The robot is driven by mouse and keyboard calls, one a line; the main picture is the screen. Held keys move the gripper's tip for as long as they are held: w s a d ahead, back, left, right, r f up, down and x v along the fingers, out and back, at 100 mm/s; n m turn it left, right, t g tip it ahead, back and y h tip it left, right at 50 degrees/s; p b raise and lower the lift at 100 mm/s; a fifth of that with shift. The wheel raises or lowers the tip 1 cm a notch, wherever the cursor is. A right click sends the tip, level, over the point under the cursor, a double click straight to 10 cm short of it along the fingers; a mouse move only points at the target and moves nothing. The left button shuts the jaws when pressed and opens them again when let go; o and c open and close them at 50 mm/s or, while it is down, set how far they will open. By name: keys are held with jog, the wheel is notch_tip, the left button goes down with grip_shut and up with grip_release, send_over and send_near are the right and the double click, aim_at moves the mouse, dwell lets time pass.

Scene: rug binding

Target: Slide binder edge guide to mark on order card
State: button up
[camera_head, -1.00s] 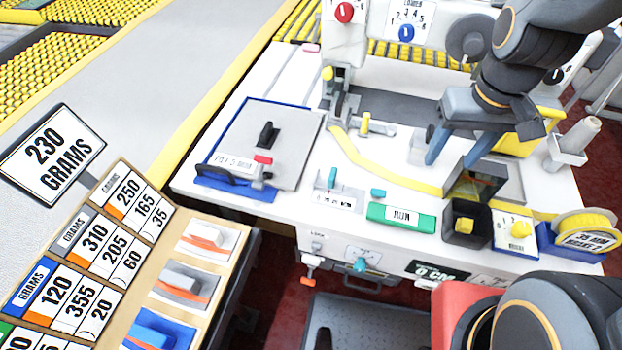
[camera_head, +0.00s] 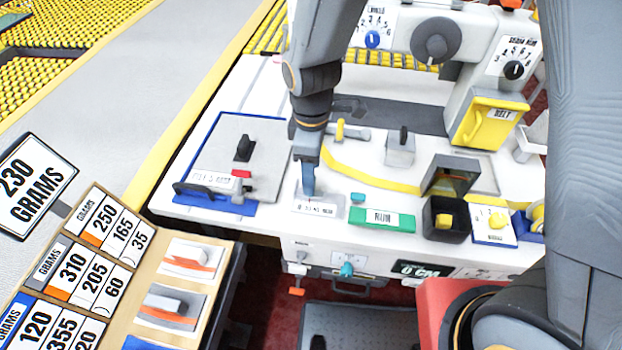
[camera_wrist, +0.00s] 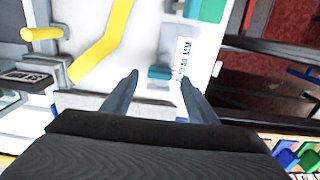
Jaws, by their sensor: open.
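The edge guide appears to be the small teal-topped piece (camera_wrist: 160,73) beside the white scale strip marked in MM, in the wrist view. My gripper (camera_wrist: 158,82) is open, its fingertips on either side of this piece, with no clear contact. In the head view my gripper (camera_head: 308,186) points down over the scale plate (camera_head: 318,208) and hides the guide. A partly readable card (camera_head: 210,180) lies on the blue-edged board at left. I cannot tell whether it is the order card, and no mark on it is readable.
A yellow strip (camera_head: 370,180) curves behind the scale. A green RUN block (camera_head: 382,219) and a small teal piece (camera_head: 357,197) are just right of it. A dark open box (camera_head: 443,220) stands further right. A black-handled clamp (camera_head: 205,191) is at left.

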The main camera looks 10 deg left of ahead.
jog(key=shift+f+p, duration=0.35)
jog(key=shift+f, duration=1.75)
jog(key=shift+c, duration=0.4)
